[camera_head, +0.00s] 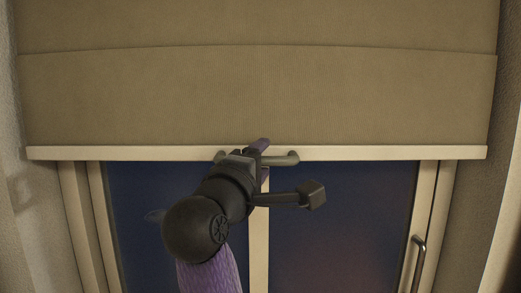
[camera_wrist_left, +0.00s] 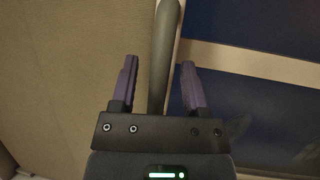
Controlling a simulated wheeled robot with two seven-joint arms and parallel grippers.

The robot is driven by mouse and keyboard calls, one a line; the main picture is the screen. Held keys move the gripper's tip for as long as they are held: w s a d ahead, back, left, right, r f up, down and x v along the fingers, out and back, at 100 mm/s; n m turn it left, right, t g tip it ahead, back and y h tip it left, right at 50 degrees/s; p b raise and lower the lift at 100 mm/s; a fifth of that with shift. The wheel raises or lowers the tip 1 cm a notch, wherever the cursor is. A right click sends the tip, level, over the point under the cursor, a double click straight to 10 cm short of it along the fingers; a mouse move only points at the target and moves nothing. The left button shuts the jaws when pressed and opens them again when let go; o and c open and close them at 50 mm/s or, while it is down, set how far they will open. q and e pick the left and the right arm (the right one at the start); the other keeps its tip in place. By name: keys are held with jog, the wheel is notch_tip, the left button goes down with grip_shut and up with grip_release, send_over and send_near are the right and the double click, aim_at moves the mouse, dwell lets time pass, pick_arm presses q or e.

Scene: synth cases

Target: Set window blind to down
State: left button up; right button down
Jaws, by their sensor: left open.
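The window blind (camera_head: 150,95) is a tan fabric panel with a pale bottom bar (camera_head: 400,153). It hangs over the upper part of the window, and the glass below the bar is uncovered. A grey handle (camera_head: 285,159) sits on the bar's middle. My left gripper (camera_head: 262,148) is at this handle in the head view, partly hiding it. In the left wrist view, the two purple fingers of the left gripper (camera_wrist_left: 159,85) are apart, with the handle (camera_wrist_left: 163,55) running between them. I cannot tell whether they touch it. My right gripper is not in view.
The dark window glass (camera_head: 350,210) has a pale frame with a central post (camera_head: 259,240). A metal window handle (camera_head: 417,262) is on the right frame. Walls (camera_head: 35,220) close in at both sides.

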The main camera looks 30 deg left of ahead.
pick_arm(q)
jog(key=shift+s, duration=0.1)
jog(key=shift+c, duration=0.5)
grip_shut()
dwell(0.8)
